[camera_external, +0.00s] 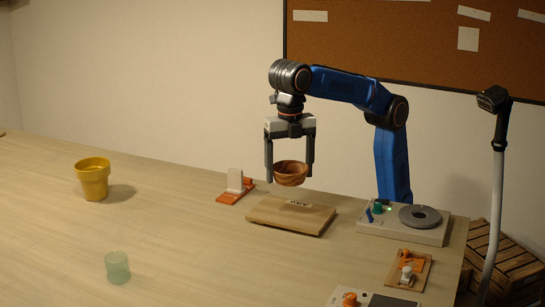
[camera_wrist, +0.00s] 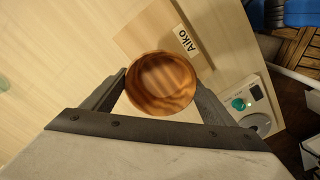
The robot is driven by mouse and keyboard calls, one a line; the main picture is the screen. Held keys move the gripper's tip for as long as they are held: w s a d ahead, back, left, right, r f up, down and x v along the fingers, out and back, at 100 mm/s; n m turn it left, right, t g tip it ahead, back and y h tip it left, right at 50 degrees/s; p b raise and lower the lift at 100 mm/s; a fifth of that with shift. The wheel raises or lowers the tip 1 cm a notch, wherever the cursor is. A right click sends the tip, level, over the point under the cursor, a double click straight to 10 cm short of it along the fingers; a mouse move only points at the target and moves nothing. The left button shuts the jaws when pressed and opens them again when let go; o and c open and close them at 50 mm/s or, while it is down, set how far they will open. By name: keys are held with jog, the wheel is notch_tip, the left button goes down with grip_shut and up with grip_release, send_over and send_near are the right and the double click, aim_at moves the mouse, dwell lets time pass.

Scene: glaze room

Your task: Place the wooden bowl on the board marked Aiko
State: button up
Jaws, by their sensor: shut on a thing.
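The wooden bowl (camera_external: 290,173) is round with striped brown grain. My gripper (camera_external: 289,175) is shut on it and holds it upright in the air above the board marked Aiko (camera_external: 277,220). In the wrist view the bowl (camera_wrist: 161,83) sits between the two fingers of my gripper (camera_wrist: 160,90). The board also shows there behind the bowl (camera_wrist: 150,32), with its white AIKO label (camera_wrist: 186,41) uncovered. The bowl hides part of the board in that view. In the external view the board's top looks bare.
An orange stand with a pale block (camera_external: 235,187) is left of the board. A device with a grey disc (camera_external: 405,222) is to its right, and a small wooden tray (camera_external: 409,268) nearer the front. A yellow pot (camera_external: 93,180) and a green glass (camera_external: 117,267) stand far left.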

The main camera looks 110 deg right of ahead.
jog(key=shift+s+d+f, duration=0.1)
jog(key=shift+s+d, duration=0.45)
jog(key=shift+d, duration=0.05)
send_over(291, 212)
notch_tip(291, 212, down, 5)
jog(key=shift+s+d+r, duration=0.1)
jog(key=shift+r, duration=0.05)
jog(key=shift+f, duration=2.6)
jog(key=shift+f, duration=0.15)
jog(key=o, duration=1.1)
notch_tip(291, 212, up, 12)
jog(key=shift+r, duration=0.15)
